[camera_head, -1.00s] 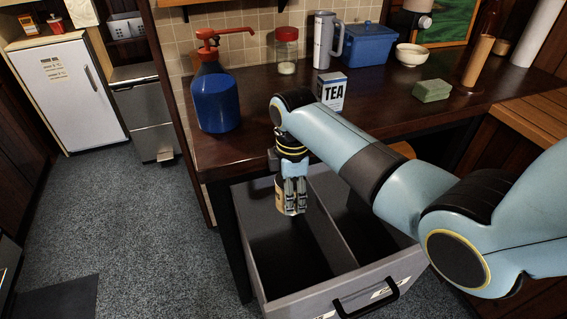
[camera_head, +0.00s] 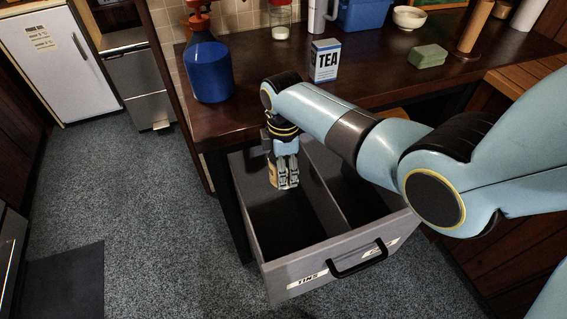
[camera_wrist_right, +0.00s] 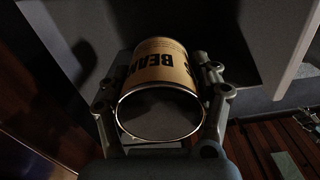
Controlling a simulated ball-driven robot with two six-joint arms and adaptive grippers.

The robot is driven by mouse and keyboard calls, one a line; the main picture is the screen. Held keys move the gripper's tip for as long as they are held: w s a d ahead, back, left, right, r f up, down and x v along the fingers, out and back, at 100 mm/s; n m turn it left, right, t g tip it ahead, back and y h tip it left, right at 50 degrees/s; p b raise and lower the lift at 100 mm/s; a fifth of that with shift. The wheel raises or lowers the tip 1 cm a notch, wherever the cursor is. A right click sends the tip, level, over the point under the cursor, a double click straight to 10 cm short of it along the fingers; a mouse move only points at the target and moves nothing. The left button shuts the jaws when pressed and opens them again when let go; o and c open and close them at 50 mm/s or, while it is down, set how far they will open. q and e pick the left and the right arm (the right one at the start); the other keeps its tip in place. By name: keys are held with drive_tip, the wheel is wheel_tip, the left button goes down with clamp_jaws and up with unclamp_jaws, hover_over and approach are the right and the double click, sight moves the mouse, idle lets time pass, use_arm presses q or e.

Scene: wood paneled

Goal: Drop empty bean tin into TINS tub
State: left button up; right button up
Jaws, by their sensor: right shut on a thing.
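My right gripper (camera_head: 286,184) points down and is shut on the bean tin (camera_head: 272,174). The tin shows in tan behind the fingers. In the right wrist view the tin (camera_wrist_right: 160,62) sits between the two fingers, its dark round end toward the camera and "BEANS" lettering partly seen upside down. The grey TINS tub (camera_head: 283,280) is the left compartment of a pulled-out two-part bin, with a TINS label on its front. The gripper and tin are over the rear part of that left compartment. My left gripper is not in view.
A divider (camera_head: 322,205) separates the right compartment, whose label is hard to read. A black handle (camera_head: 358,262) sticks out in front. The dark counter (camera_head: 262,82) behind holds a blue pump bottle (camera_head: 209,70), a tea box (camera_head: 325,61) and a green sponge (camera_head: 427,56).

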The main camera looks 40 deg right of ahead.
wheel_tip(320, 180, down, 10)
drive_tip(key=b, duration=0.6)
drive_tip(key=shift+r+b, duration=0.25)
drive_tip(key=shift+b, duration=0.05)
drive_tip(key=o, duration=1.3)
drive_tip(key=shift+r, duration=0.1)
wheel_tip(320, 180, up, 12)
drive_tip(key=shift+f, duration=0.1)
